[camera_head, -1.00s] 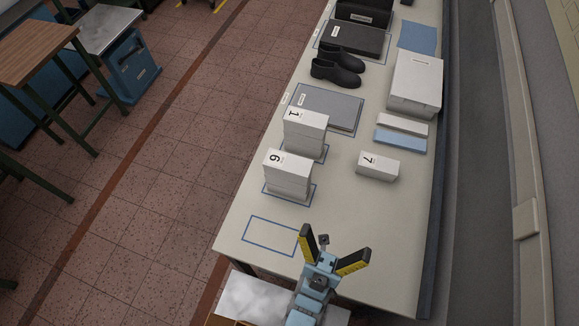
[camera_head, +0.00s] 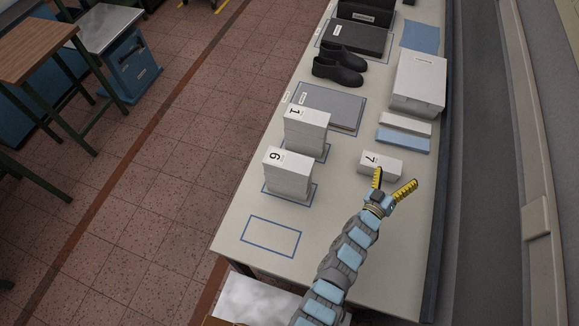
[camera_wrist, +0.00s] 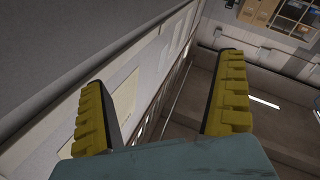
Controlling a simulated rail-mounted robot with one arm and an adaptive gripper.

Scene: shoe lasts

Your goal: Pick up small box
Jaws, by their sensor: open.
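The small white box (camera_head: 379,163) with the number 7 on its left end sits on the light table, right of the middle, in the head view. My gripper (camera_head: 392,178) is open, its two yellow-padded fingers spread at the box's near right corner. The left fingertip overlaps the box's near side in the picture; I cannot tell whether it touches. In the wrist view my gripper (camera_wrist: 165,100) is open with nothing between the fingers, and the box is not visible there.
White boxes 6 (camera_head: 288,174) and 1 (camera_head: 306,131) stand on outlined spots to the left. White and blue slabs (camera_head: 403,138), a large white box (camera_head: 418,82) and black shoes (camera_head: 338,66) lie farther back. An empty blue outline (camera_head: 271,237) marks the near left table.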

